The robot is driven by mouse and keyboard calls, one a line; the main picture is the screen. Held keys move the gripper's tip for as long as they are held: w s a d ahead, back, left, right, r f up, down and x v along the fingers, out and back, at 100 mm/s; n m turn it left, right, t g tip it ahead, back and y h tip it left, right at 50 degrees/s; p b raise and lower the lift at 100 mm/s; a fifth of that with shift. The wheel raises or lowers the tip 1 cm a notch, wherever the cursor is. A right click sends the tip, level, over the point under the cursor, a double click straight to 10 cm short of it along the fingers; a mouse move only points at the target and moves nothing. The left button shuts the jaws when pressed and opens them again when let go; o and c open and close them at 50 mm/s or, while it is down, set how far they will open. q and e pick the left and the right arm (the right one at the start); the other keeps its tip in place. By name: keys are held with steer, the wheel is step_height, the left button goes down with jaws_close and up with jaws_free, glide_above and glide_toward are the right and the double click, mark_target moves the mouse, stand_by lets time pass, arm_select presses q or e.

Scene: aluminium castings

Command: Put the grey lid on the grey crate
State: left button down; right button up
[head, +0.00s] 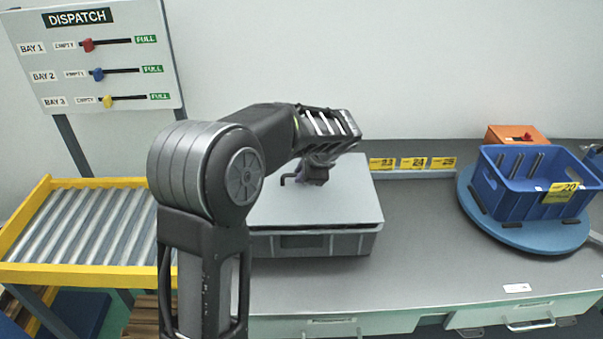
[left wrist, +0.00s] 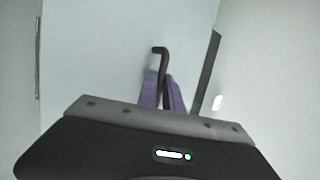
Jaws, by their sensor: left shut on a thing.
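The grey lid (head: 345,200) is a flat light-grey panel with a dark handle (head: 290,179) on top. It lies over the grey crate (head: 340,243), whose front wall shows below the lid's front edge in the head view. The lid looks level and close to the crate rim; I cannot tell whether it is fully seated. My left gripper (head: 312,178) reaches down over the lid and is shut on its handle. In the left wrist view, the purple fingertips (left wrist: 163,92) hold the dark handle (left wrist: 160,52) above the lid surface (left wrist: 95,60). My right gripper is not in view.
A blue crate (head: 513,196) with metal rods stands on a blue turntable (head: 540,233) at the right. An orange box (head: 508,134) is behind it. A yellow-framed roller conveyor (head: 75,270) is at the left. The grey bench (head: 420,270) is clear between crate and turntable.

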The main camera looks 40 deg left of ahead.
arm_select(q)
steer(key=shift+f+b, duration=0.85)
steer(key=shift+f, duration=0.2)
stand_by(0.4)
steer(key=c, duration=1.4)
jaws_free()
steer(key=shift+d+r, duration=0.1)
steer(key=b+v, duration=0.1)
steer(key=v, duration=0.6)
steer(key=shift+s+d+r, duration=0.1)
steer(key=shift+r, duration=0.15)
